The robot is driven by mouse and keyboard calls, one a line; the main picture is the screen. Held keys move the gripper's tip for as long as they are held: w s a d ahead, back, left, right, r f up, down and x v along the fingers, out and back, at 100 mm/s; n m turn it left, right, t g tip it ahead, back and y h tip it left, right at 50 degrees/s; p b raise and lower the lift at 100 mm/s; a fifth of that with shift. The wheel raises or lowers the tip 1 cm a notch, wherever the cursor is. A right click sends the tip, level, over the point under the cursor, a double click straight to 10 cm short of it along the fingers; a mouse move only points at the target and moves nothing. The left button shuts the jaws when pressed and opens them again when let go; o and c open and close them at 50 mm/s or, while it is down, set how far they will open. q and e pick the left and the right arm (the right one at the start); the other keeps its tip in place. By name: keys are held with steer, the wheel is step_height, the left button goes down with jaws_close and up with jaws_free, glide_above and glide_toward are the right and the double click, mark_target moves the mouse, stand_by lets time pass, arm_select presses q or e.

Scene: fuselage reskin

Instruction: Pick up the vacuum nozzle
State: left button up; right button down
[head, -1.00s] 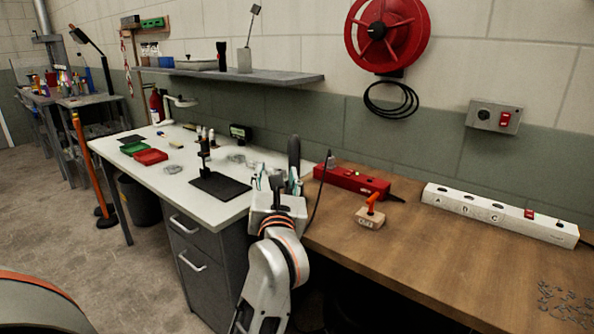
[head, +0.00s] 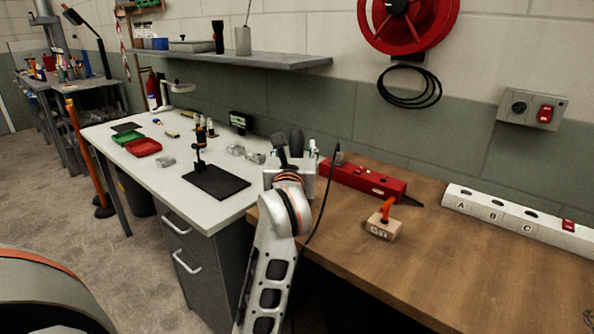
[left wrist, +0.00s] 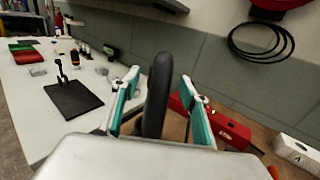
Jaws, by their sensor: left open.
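A dark, thick, curved upright piece, which looks like the vacuum nozzle (head: 296,141), stands near where the white bench meets the wooden bench. In the left wrist view the nozzle (left wrist: 157,92) rises between the two teal-padded fingers. My left gripper (head: 294,156) is open around it in the head view. In the left wrist view my left gripper (left wrist: 160,78) has a gap on each side of the nozzle, so the fingers look apart from it. The nozzle's lower end is hidden behind the gripper body. My right gripper is not in view.
A red box (head: 362,180) with a dark cable lies just right of the nozzle. A wooden block with an orange handle (head: 383,226) and a white power strip (head: 520,216) lie farther right. A black mat (head: 217,183) with a black stand lies left. A shelf (head: 235,60) hangs above.

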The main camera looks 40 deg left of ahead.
mark_target(296, 146)
arm_select(q)
steer(key=x, duration=0.3)
steer(key=shift+w+a+f, duration=0.1)
steer(key=shift+a+f, duration=0.05)
jaws_close()
